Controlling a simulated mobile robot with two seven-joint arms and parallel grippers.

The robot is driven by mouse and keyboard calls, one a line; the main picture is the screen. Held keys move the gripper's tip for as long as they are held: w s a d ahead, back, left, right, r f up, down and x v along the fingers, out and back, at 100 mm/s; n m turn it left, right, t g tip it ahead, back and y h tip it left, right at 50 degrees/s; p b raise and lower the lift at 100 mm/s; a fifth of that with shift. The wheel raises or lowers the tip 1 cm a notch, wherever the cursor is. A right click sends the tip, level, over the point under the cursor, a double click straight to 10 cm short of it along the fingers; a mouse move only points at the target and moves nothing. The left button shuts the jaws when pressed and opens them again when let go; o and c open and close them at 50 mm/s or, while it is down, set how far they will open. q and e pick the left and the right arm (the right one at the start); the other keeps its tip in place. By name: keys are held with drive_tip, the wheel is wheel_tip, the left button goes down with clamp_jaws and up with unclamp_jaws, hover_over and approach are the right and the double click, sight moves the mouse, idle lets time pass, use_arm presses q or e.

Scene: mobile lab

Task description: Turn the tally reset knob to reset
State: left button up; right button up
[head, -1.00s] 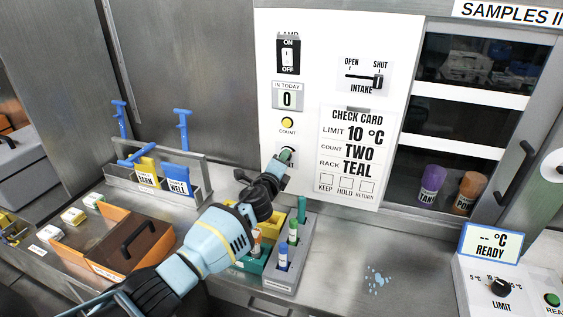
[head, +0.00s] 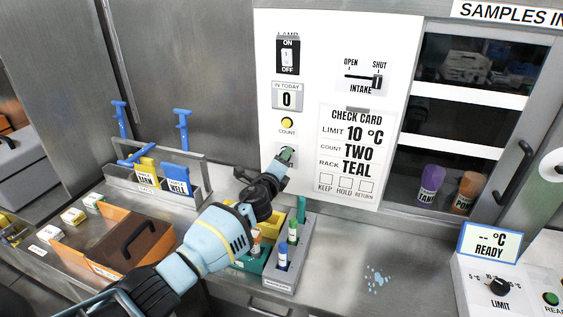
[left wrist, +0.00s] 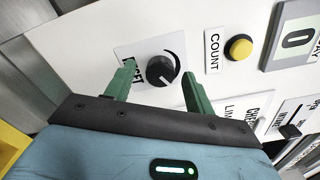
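The tally reset knob (left wrist: 161,71) is a round black dial on a white label plate on the white panel. Its label is partly covered by a finger in the left wrist view. My left gripper (left wrist: 158,68) is open, with one green finger on each side of the knob; I cannot tell whether either touches it. In the head view the left gripper (head: 286,158) is at the panel below the yellow count button (head: 287,123) and mostly hides the knob. The tally display (head: 287,100) reads 0. My right gripper is not in view.
The lamp switch (head: 288,57), intake slider (head: 377,81) and check card (head: 349,155) share the panel. The wet-spotted counter (head: 340,250) to the right is mostly clear.

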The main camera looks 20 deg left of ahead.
use_arm(q)
drive_tip(key=s, duration=0.7)
drive_tip(key=shift+s+a, duration=0.15)
drive_tip(key=shift+s, duration=0.25)
idle(0.6)
